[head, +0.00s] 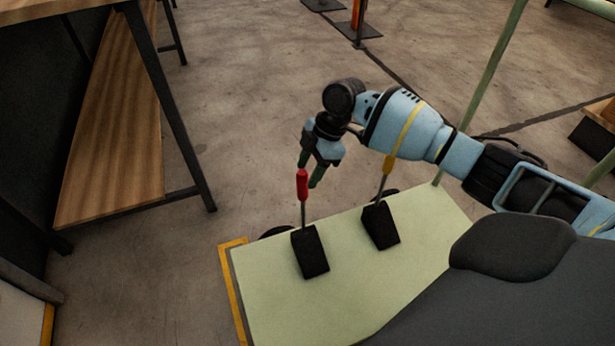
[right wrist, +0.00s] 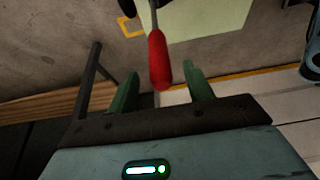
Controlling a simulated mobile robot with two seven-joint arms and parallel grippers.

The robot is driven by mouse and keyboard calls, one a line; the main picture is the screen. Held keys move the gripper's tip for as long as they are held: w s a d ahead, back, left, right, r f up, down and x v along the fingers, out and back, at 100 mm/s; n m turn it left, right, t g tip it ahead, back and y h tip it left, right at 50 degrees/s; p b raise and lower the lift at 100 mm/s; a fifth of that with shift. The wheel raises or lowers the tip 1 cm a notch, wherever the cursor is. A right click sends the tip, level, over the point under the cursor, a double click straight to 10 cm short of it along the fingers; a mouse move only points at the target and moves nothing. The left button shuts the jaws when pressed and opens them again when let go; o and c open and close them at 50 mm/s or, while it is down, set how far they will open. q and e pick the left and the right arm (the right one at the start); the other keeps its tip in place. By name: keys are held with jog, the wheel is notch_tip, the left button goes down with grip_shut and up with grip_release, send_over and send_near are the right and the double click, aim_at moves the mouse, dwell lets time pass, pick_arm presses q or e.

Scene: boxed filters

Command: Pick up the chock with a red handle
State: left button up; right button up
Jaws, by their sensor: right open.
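The chock with a red handle has a black block (head: 310,252) on the pale green platform (head: 350,285) and a thin rod rising to a red grip (head: 302,186). My right gripper (head: 310,175) is at the top of the red grip in the head view. In the right wrist view, the red handle (right wrist: 158,60) stands between the two green fingers (right wrist: 160,85), with visible gaps on both sides. The gripper is open and holds nothing. My left gripper is not in view.
A second chock (head: 381,226) with a yellow handle (head: 388,164) stands to the right on the same platform, below my right arm. A wooden bench (head: 115,130) with dark metal legs is at the left. Concrete floor lies open behind the platform.

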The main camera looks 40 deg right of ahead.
aim_at(299, 182)
jog(key=shift+a+b+x, duration=0.15)
jog(key=shift+b+x, duration=0.4)
jog(key=shift+x, duration=0.75)
jog(key=shift+a+b+x, duration=0.1)
jog(key=shift+b+x, duration=0.4)
jog(key=shift+x, duration=0.8)
jog(key=shift+w+r, duration=0.15)
jog(key=c, duration=0.9)
grip_shut()
jog(key=shift+r, duration=0.15)
